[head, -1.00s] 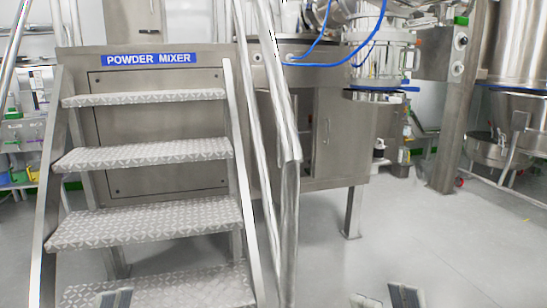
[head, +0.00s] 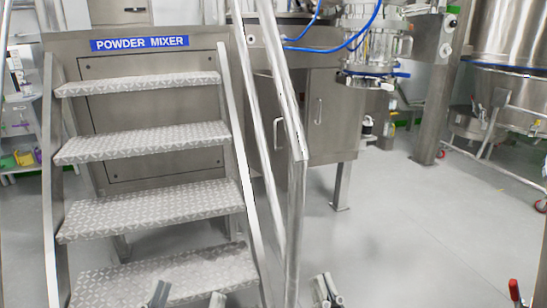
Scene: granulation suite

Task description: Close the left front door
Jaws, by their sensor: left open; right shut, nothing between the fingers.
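The steel cabinet under the powder mixer platform has two front doors behind the stair handrail. The left front door (head: 291,150) is partly hidden by the rails. Its handle (head: 277,135) shows between them, lower and larger than the other handle, so the door looks swung out somewhat; the exact angle is unclear. The right front door (head: 335,115) looks flush, with a vertical handle (head: 319,111). My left gripper (head: 188,298) is open and empty at the bottom edge, in front of the stairs. My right gripper (head: 327,290) is shut and empty at the bottom, right of the handrail foot. Both are well short of the doors.
Metal stairs (head: 150,195) and a handrail (head: 296,215) stand between me and the cabinet's left part. A red-topped object (head: 514,290) is at lower right.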

